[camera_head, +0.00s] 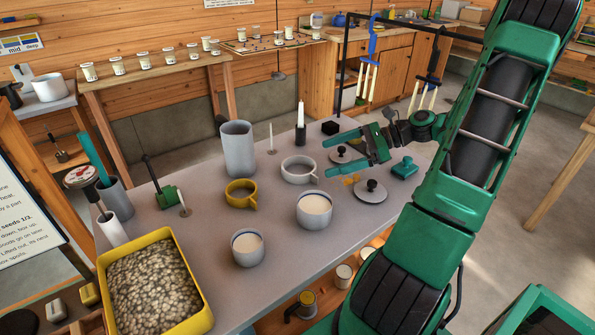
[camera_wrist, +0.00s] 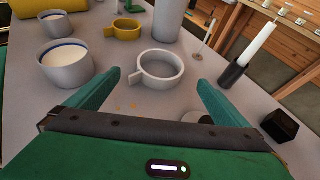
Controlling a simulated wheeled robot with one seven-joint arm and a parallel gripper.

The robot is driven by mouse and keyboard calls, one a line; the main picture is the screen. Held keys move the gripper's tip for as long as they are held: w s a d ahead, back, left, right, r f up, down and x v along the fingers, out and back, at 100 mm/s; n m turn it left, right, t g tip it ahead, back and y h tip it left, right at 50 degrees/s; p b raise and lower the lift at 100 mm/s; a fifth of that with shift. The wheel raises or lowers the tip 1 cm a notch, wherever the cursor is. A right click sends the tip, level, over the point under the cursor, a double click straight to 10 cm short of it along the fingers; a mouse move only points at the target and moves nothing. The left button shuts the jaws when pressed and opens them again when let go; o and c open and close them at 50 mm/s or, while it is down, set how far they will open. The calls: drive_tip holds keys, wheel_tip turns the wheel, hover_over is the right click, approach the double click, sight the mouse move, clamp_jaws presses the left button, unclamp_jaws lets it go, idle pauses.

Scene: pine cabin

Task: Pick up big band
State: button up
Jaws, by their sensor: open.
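No label tells which is the big band. My gripper (camera_head: 327,157) is open and empty, to the right of the grey band. In the wrist view the grey band lies just beyond and between the two green fingertips. The height gap is hard to judge.
Two cups of pale liquid (camera_head: 314,224) (camera_head: 247,258) stand in front. A tall grey cylinder (camera_head: 237,149) and a candle in a dark holder (camera_head: 300,134) stand behind. A yellow tray of pebble-like pieces (camera_head: 203,318) is front left.

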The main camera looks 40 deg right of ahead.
sight(302, 173)
drive_tip(key=shift+w+a, duration=0.2)
drive_tip(key=shift+m, duration=0.3)
drive_tip(key=x, duration=0.9)
drive_tip(key=shift+w+a+f, duration=0.2)
drive_tip(key=shift+f, duration=0.1)
drive_tip(key=shift+c, duration=0.6)
drive_tip(key=c, duration=0.9)
